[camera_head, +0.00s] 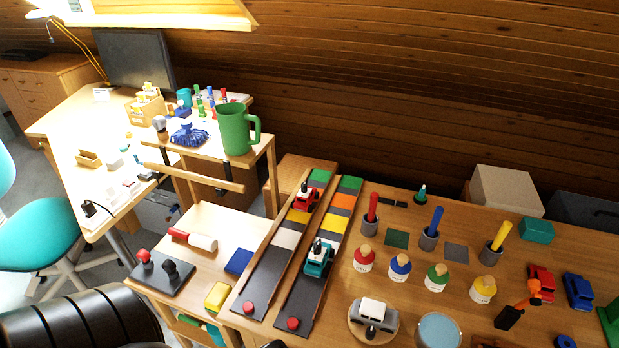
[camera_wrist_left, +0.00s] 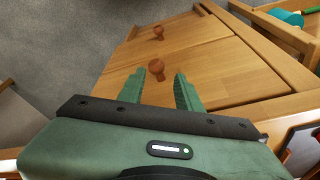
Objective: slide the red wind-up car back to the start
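The red wind-up car (camera_head: 306,199) sits near the far end of the left lane (camera_head: 268,273), just short of its green end segment. A teal wind-up car (camera_head: 319,258) sits on the dark part of the right lane (camera_head: 296,301), nearer the front. Each lane has a red button at its near end. My left gripper (camera_wrist_left: 168,82) is open and empty in the left wrist view. Its green fingers point toward wooden cabinet fronts with round knobs, away from the cars. My right gripper is not in view.
A green mug (camera_head: 237,129) stands on a raised shelf behind the lanes. A red-and-white roller (camera_head: 193,239), a blue block (camera_head: 239,262) and a joystick board (camera_head: 160,273) lie left of the lanes.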

